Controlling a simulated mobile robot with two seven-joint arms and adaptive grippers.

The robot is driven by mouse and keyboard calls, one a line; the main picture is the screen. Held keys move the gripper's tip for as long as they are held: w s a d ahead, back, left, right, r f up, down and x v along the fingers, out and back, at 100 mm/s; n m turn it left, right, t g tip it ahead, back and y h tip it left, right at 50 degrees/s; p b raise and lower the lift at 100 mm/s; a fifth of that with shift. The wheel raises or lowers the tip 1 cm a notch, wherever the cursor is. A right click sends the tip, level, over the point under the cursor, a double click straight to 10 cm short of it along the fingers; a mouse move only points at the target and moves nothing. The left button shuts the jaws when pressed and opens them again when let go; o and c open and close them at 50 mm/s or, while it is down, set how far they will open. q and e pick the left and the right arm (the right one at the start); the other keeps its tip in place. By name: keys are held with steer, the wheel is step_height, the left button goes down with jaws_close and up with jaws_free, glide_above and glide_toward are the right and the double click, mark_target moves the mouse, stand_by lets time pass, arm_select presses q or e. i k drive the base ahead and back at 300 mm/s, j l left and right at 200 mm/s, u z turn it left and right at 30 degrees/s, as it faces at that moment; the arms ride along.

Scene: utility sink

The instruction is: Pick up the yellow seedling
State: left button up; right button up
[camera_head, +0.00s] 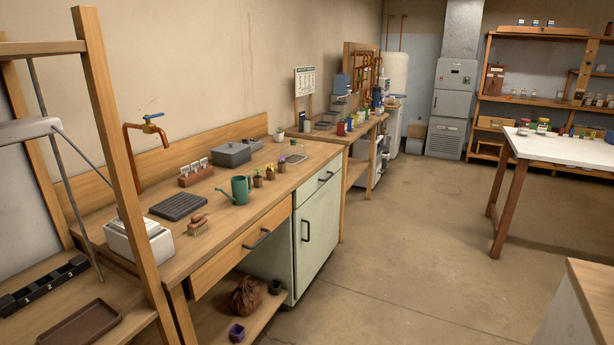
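A row of small potted seedlings stands on the wooden workbench, right of the green watering can. The nearest seedling (257,180) is in a small brown pot. The middle seedling (270,173) is close behind it. The farthest seedling (282,164) stands near the right edge of the bench. All look upright. They are too small for me to tell surely which one is yellow. Neither of my grippers is in view, and nothing is seen touching the seedlings.
The green watering can (240,190), a brush (197,226), a black tray (178,206) and a grey box (233,154) share the workbench (240,225). A wooden upright (122,150) stands at the near left. The concrete floor (400,240) is open to the right.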

mark_target(270, 171)
steer(key=i+l, duration=0.2)
steer(key=i, duration=0.2)
steer(key=i+l, duration=0.2)
steer(key=i, duration=0.15)
steer(key=i+l, duration=0.2)
steer(key=i, duration=0.2)
